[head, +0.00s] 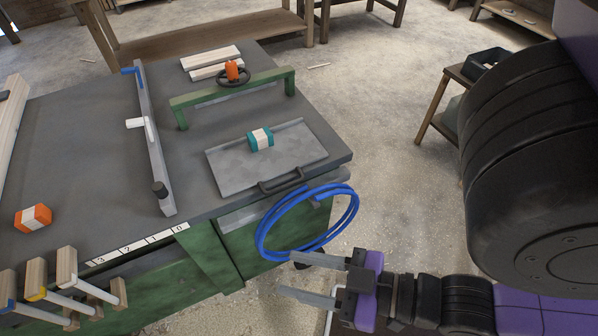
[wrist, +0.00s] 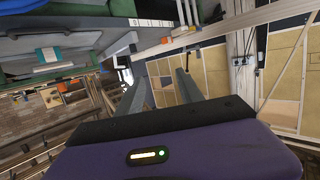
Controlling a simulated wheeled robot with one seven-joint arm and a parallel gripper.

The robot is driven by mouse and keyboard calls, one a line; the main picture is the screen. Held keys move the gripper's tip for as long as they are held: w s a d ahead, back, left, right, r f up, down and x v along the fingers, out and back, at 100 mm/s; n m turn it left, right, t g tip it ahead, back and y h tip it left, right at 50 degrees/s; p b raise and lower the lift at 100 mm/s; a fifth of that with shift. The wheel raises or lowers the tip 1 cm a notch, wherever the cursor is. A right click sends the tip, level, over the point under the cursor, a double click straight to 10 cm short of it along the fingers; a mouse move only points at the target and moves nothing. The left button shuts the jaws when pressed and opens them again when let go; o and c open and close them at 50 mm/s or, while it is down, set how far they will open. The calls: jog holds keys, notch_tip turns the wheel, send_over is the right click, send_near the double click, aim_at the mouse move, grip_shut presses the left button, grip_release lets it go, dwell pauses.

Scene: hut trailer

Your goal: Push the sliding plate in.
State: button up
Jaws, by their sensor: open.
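The sliding plate (head: 225,172) is a grey metal sheet lying on the dark bench top, with a dark bar handle (head: 281,181) at its near edge. A teal and white block (head: 260,139) sits on the plate; a teal and white block also shows in the wrist view (wrist: 50,55). My gripper (head: 285,273) is open and empty, in front of the bench and below its top, apart from the plate and handle. Its two fingers (wrist: 160,88) stand apart in the wrist view.
A coiled blue hose (head: 262,240) hangs at the bench's front corner, close to my fingertips. A green frame (head: 180,110) with a black handwheel (head: 234,77) stands behind the plate. An orange and white block (head: 33,217) and wooden-handled tools (head: 66,268) are at the left.

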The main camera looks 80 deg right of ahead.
jog(key=w+d+m+h, duration=0.1)
jog(key=d+h, duration=0.1)
jog(key=d, duration=0.1)
jog(key=d+m+h+b, duration=0.1)
jog(key=d+m+h, duration=0.1)
jog(key=d, duration=0.1)
jog(key=w+d+m+h+b, duration=0.1)
jog(key=d+m+h, duration=0.1)
jog(key=d, duration=0.2)
jog(key=shift+w+f, duration=0.3)
jog(key=shift+w, duration=0.05)
grip_shut()
jog(key=s+d+f+m+g+h+b, duration=0.25)
jog(key=d+m+g+h, duration=0.2)
jog(key=d+m, duration=0.5)
jog(key=m+g+y, duration=0.3)
jog(key=m, duration=1)
send_near(310, 163)
jog(key=f, duration=0.2)
jog(key=w+d+f, duration=0.1)
jog(key=shift+w+f+h+b, duration=0.15)
jog(key=shift+f+h+b, duration=0.15)
jog(key=shift+h+b, duration=0.05)
jog(key=shift+w+d+r+n, duration=0.1)
jog(key=shift+w+d+n, duration=0.15)
jog(key=shift+w+d, duration=0.55)
jog(key=shift+w+d+p, duration=0.3)
jog(key=shift+w+d, duration=0.1)
jog(key=shift+d, duration=0.2)
